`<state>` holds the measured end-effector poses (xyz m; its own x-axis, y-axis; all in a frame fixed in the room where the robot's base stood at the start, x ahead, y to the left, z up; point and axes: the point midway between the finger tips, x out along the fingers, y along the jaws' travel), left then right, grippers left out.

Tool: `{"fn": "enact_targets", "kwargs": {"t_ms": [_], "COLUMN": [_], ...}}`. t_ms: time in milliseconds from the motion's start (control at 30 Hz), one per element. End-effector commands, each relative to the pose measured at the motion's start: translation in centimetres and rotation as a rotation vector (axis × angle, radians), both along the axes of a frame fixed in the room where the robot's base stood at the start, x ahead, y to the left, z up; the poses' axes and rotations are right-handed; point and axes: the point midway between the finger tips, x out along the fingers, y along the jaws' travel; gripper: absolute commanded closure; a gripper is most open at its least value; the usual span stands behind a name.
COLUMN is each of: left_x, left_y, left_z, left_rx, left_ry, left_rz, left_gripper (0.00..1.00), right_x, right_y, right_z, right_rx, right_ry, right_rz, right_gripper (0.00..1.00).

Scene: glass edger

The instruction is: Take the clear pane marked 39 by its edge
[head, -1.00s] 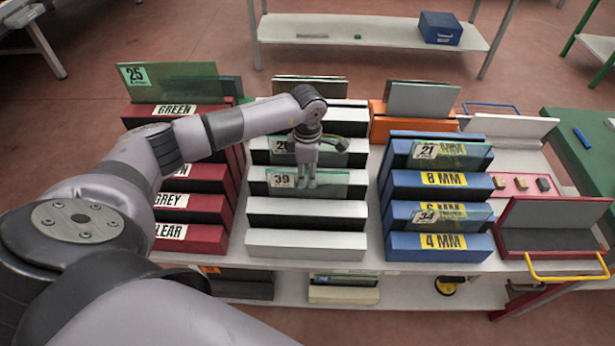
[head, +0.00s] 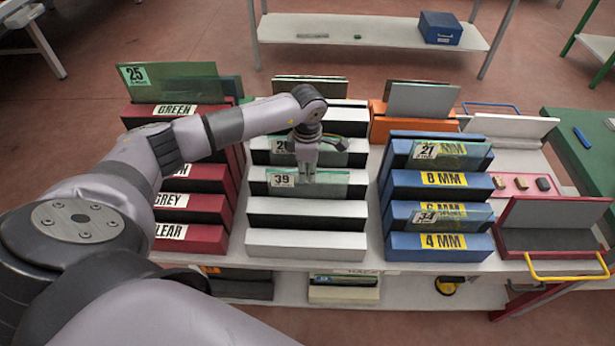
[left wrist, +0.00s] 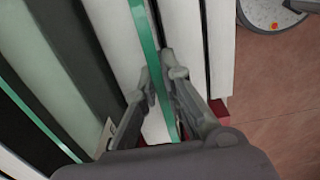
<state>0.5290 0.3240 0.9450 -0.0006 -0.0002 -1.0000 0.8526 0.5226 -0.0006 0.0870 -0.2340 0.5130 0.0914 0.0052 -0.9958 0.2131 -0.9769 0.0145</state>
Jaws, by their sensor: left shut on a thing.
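The clear pane marked 39 (head: 333,183) stands on edge in a slot of the white rack (head: 305,214) in the head view. Its white 39 label (head: 282,179) is at its left. My left gripper (head: 308,172) points down at the pane's top edge and is shut on it. In the left wrist view the pane shows as a green-edged strip (left wrist: 144,42), with the fingers (left wrist: 160,88) on either side of it. My right gripper is in neither view.
Another labelled pane (head: 280,150) stands in the slot behind. A red rack (head: 193,238) is to the left, with a green pane 25 (head: 180,85). A blue rack (head: 437,220) with panes 21 (head: 470,155) and 34 (head: 460,217) is to the right.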

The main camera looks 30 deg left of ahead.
Motion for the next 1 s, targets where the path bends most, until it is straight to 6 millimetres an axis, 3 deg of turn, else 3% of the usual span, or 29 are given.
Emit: {"fn": "enact_targets", "kwargs": {"t_ms": [567,767,1000], "left_x": [0.2,0.3,0.3], "left_y": [0.0,0.0,0.0], "left_z": [0.9,2.9,6.9], "left_rx": [-0.001,-0.001,-0.001], "left_ry": [-0.006,-0.010,-0.010], "left_rz": [0.000,-0.001,-0.001], "left_gripper": [1.00,1.00,1.00], "right_x": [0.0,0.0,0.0], "right_y": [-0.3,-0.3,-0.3], "right_z": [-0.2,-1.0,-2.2], "right_rx": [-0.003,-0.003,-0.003], "right_ry": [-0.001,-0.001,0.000], "right_rz": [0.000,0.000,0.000], "right_gripper": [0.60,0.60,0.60]}}
